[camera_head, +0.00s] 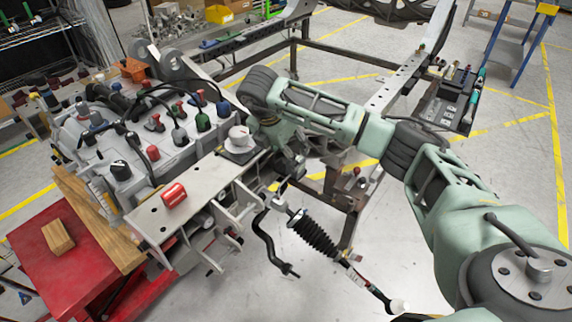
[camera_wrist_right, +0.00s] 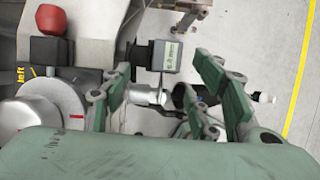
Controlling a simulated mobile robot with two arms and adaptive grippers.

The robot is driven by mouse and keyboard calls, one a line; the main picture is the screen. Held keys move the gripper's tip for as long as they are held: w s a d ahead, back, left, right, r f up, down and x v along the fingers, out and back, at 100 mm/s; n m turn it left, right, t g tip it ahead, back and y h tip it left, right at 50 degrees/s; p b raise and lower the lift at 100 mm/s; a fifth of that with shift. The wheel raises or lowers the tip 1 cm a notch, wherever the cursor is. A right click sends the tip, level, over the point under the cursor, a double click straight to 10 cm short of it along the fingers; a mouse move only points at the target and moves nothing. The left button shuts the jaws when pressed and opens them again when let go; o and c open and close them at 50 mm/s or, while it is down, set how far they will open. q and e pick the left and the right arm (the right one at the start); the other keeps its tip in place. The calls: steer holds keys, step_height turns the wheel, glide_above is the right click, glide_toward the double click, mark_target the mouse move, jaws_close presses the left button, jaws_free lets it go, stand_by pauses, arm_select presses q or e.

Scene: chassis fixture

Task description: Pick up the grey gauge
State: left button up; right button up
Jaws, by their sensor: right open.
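The grey gauge (camera_wrist_right: 172,57) is a small box with a pale display, seen in the right wrist view just beyond the fingers. A shiny metal cylinder (camera_wrist_right: 148,96) shows below it. My right gripper (camera_wrist_right: 166,92) is open, with green fingers spread to either side of the cylinder; no contact with the gauge is visible. In the head view my right gripper (camera_head: 287,168) is at the right end of the pale metal plate, and I cannot make out the gauge clearly there. My left gripper is not in view.
A white round part (camera_head: 240,138) sits on a dark square left of my gripper. A red block (camera_head: 174,195) lies on the plate (camera_head: 150,221). The engine (camera_head: 125,155) with several coloured knobs stands behind. A black bellows rod (camera_head: 315,232) hangs below. Open floor lies beyond.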

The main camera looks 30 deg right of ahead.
steer(key=x, duration=0.2)
steer(key=p+x, duration=0.1)
steer(key=x, duration=0.1)
steer(key=d+x, duration=0.1)
steer(key=x, duration=0.2)
steer(key=shift+s+r+p, duration=0.15)
steer(key=shift+s+p, duration=0.2)
steer(key=shift+c, duration=0.3)
steer(key=c, duration=1.3)
steer(key=shift+w+r, duration=0.1)
jaws_close()
